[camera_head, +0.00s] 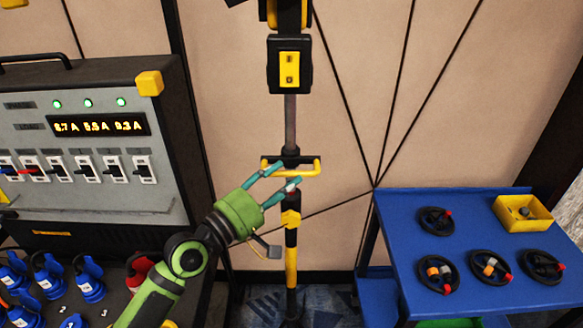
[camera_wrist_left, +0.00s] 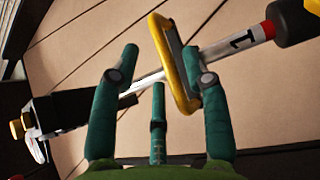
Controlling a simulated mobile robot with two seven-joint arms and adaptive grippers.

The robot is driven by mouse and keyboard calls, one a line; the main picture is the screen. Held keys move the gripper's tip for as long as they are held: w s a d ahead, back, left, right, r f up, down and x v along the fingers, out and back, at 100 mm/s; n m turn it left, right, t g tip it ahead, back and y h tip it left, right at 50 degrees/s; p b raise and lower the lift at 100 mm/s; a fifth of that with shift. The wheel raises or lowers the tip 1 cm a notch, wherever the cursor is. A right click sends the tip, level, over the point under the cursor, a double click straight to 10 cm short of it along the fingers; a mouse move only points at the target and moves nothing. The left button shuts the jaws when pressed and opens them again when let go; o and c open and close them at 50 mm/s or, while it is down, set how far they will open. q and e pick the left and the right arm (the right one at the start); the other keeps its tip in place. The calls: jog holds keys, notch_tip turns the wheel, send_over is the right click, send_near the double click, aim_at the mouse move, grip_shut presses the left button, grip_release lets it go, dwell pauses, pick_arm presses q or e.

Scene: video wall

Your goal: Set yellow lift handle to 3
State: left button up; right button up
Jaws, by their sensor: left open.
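The yellow lift handle (camera_head: 307,172) is a bar loop on a black collar around a grey vertical pole (camera_head: 290,122) in the middle of the head view. My left gripper (camera_head: 279,178) is at the handle's front with its teal fingers apart. In the left wrist view the yellow handle (camera_wrist_left: 172,65) lies between the spread fingers of the left gripper (camera_wrist_left: 160,58), close to the right finger. I cannot tell whether they touch. A white label with the digit 1 (camera_wrist_left: 240,40) and a red band shows on the pole beyond the handle. My right gripper is not in view.
A grey control panel (camera_head: 85,190) with switches, green lights and a display stands at the left, above blue plugs (camera_head: 47,275). A panelled wall is behind.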

aim_at(291, 173)
pick_arm(q)
jog(key=x, duration=0.3)
jog(key=shift+w+p, duration=0.25)
jog(key=shift+p, duration=0.05)
jog(key=shift+w+d, duration=0.1)
jog(key=shift+d, duration=0.1)
jog(key=shift+a, duration=0.1)
grip_shut()
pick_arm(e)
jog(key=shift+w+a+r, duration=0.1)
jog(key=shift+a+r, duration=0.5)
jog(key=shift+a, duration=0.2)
